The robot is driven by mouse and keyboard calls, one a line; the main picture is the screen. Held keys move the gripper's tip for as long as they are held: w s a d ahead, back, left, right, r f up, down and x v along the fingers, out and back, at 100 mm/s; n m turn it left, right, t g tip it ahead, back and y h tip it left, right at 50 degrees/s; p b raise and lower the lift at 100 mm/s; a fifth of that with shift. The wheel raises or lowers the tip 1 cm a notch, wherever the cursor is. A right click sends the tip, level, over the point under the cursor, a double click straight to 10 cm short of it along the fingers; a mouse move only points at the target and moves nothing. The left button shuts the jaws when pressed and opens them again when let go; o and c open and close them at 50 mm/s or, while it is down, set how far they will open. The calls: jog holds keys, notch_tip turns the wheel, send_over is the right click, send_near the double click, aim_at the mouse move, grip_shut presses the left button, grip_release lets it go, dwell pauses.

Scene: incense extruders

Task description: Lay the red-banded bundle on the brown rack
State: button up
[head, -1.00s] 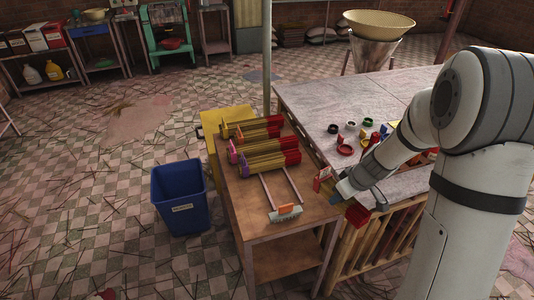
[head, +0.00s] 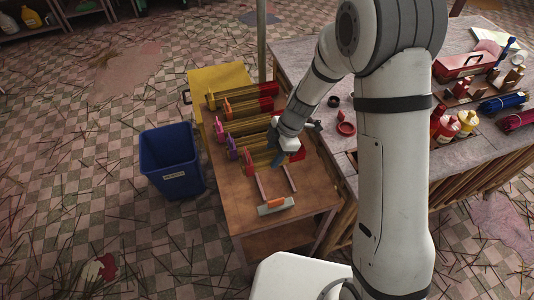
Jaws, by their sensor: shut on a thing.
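Several bundles of yellow sticks with dark red ends lie side by side at the back of the brown wooden stand. The brown rack (head: 291,179) shows as two narrow rails on this stand, their front ends bare. The red-banded bundle (head: 249,163) is the frontmost, with its red band at the left and its red end at the right. It lies across the line of the rails, beside a purple-banded bundle (head: 231,147). My gripper (head: 277,157) is shut on it from above and hides its middle. I cannot tell whether the bundle touches the rails.
A pale plate with an orange piece (head: 276,203) stands at the rack's front end. A blue bin (head: 170,163) stands left of the stand, and a yellow piece (head: 218,80) behind it. A grey worktable (head: 385,65) with bottles, rings and a red toolbox (head: 466,64) is at the right.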

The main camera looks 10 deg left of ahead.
notch_tip(320, 180, down, 6)
jog(key=shift+s+a+r+p, duration=0.1)
jog(key=shift+p, duration=0.5)
jog(key=shift+f, duration=0.3)
jog(key=shift+f+b, duration=0.2)
jog(key=shift+b, duration=0.15)
jog(key=o, duration=1.1)
jog(key=shift+r, duration=0.1)
jog(key=shift+s, duration=0.1)
